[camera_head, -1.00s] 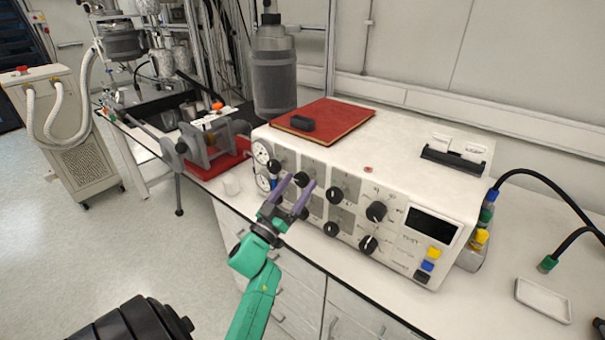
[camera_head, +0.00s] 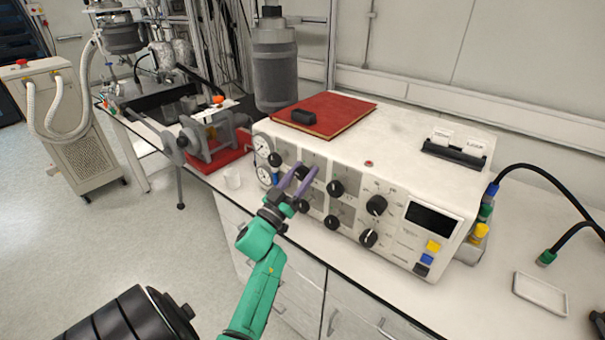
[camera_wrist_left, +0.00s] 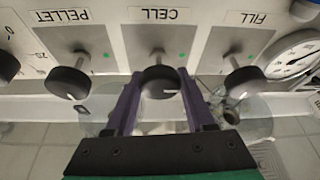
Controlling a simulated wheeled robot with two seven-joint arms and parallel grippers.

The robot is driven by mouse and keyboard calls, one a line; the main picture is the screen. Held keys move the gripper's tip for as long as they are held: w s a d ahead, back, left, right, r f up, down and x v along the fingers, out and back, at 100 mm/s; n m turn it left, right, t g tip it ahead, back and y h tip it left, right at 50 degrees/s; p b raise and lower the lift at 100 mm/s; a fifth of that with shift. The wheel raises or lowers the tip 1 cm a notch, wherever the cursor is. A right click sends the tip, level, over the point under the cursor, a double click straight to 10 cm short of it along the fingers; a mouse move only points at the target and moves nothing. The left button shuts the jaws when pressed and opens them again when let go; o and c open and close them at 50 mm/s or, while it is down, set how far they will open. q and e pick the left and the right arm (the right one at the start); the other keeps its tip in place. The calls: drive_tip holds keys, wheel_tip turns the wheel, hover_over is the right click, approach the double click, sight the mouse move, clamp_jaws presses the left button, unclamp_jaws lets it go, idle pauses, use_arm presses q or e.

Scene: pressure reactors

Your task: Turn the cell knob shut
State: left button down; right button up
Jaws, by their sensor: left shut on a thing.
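The cell knob (camera_wrist_left: 160,82) is a black round knob under the upside-down CELL label, between the PELLET knob (camera_wrist_left: 68,82) and the FILL knob (camera_wrist_left: 245,80) in the wrist view. Its white mark lies nearly sideways in that picture. In the head view the cell knob (camera_head: 302,173) is in the upper row on the front of the white control box (camera_head: 400,158). My left gripper (camera_head: 305,177) reaches it from the front. Its purple fingers, also in the wrist view (camera_wrist_left: 160,92), are shut on the knob, one on either side. My right gripper is not in view.
Other black knobs (camera_head: 335,188) crowd the panel close by, with gauges (camera_head: 262,145) at its left end. A red book (camera_head: 340,112) lies on the box. A white tray (camera_head: 541,293) lies at right.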

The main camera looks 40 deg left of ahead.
use_arm(q)
drive_tip(key=shift+m, duration=0.3)
drive_tip(key=m+h+b, duration=0.1)
drive_tip(key=m, duration=0.1)
drive_tip(key=m+h, duration=0.2)
drive_tip(key=m, duration=0.1)
drive_tip(key=shift+f+m+h+b, duration=0.1)
drive_tip(key=shift+m+h+b, duration=0.2)
drive_tip(key=shift+b, duration=0.05)
drive_tip(key=m+h, duration=0.1)
drive_tip(key=m, duration=0.2)
drive_tip(key=m+g+h+b, duration=0.1)
drive_tip(key=m, duration=0.2)
drive_tip(key=shift+d+h, duration=0.1)
drive_tip(key=shift+h, duration=0.3)
drive_tip(key=m+g, duration=0.1)
drive_tip(key=m, duration=0.2)
drive_tip(key=m+g+h, duration=0.1)
drive_tip(key=m, duration=0.2)
drive_tip(key=m+g+h, duration=0.1)
drive_tip(key=m, duration=0.3)
drive_tip(key=shift+g, duration=0.4)
drive_tip(key=shift+m, duration=0.4)
drive_tip(key=shift+c, duration=1.3)
unclamp_jaws()
